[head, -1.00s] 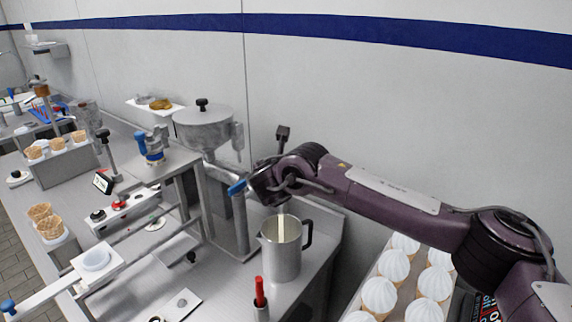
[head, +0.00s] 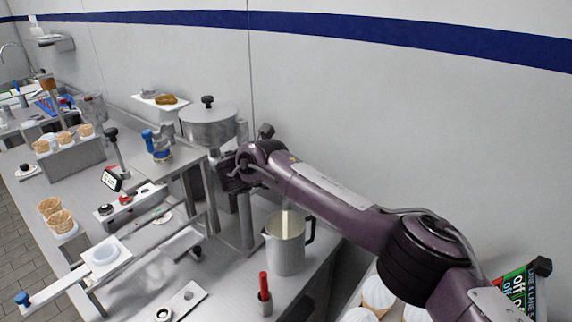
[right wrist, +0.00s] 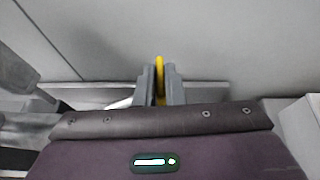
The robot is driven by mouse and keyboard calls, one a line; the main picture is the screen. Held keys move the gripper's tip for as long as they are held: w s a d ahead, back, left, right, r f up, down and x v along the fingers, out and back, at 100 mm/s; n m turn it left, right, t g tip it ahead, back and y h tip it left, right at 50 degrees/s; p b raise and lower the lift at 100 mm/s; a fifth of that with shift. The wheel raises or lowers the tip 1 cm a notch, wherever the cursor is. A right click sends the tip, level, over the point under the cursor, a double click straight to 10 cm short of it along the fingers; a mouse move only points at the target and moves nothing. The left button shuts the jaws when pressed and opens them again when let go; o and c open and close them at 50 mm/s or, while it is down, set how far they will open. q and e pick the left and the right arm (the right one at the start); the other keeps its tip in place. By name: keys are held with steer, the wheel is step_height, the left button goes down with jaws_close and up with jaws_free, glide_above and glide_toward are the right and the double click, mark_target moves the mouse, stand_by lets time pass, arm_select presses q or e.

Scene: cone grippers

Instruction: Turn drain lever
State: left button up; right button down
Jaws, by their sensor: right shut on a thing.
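The steel hopper (head: 207,127) with a black-knobbed lid stands against the back wall on a metal stand. My right gripper (right wrist: 160,85) is shut on a narrow yellow piece (right wrist: 160,66), seemingly the drain lever, whose tip shows between the fingers in the right wrist view. In the head view my right gripper (head: 232,178) is at the right side of the stand, below the hopper; the arm hides its fingers and the lever. A steel pitcher (head: 285,248) stands upright below, with a pale vertical strip at its mouth. My left gripper is not in view.
A red-handled tool in a holder (head: 264,290) stands in front of the pitcher. White-topped cones (head: 377,295) are at the lower right, under my right arm. Waffle cones (head: 60,221) and rails fill the left counter. The wall (head: 400,110) is close behind.

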steer(key=shift+r, duration=0.15)
steer(key=c, duration=1.5)
jaws_free()
steer(key=b+v, duration=0.1)
steer(key=v, duration=0.6)
steer(key=shift+s+a, duration=0.2)
steer(key=shift+s, duration=0.05)
